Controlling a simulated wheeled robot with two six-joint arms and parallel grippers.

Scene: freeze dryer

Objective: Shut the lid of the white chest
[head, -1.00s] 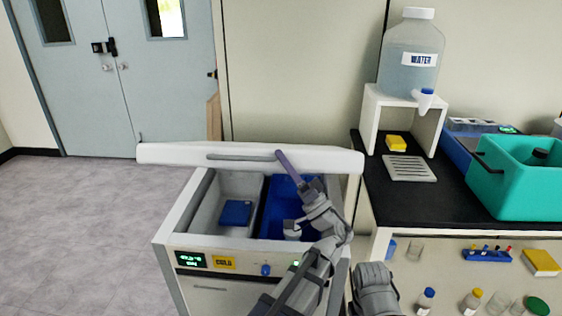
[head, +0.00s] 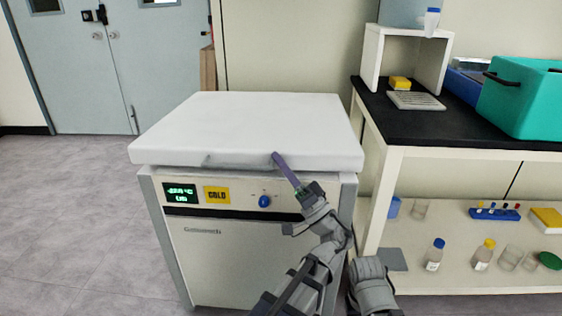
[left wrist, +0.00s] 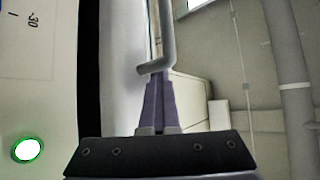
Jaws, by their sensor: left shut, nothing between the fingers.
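The white chest (head: 240,255) stands upright in the head view, with a lit display and a yellow label on its front. Its lid (head: 245,125) lies nearly flat over the top and hides the inside. Whether a thin gap stays under the front edge I cannot tell. My left gripper (head: 277,158) is shut and empty, its purple fingers at the lid's front edge by the right end of the handle (head: 235,160). In the left wrist view, the gripper's fingertips (left wrist: 160,82) are together, close to the end of the grey handle bar (left wrist: 166,40). My right gripper is out of view.
A bench with a black top (head: 430,125) stands close to the chest's right side, with a teal box (head: 525,105) and a white stand (head: 370,55) on it. Bottles and glassware sit on its lower shelf (head: 400,270). The floor to the left (head: 70,220) is clear.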

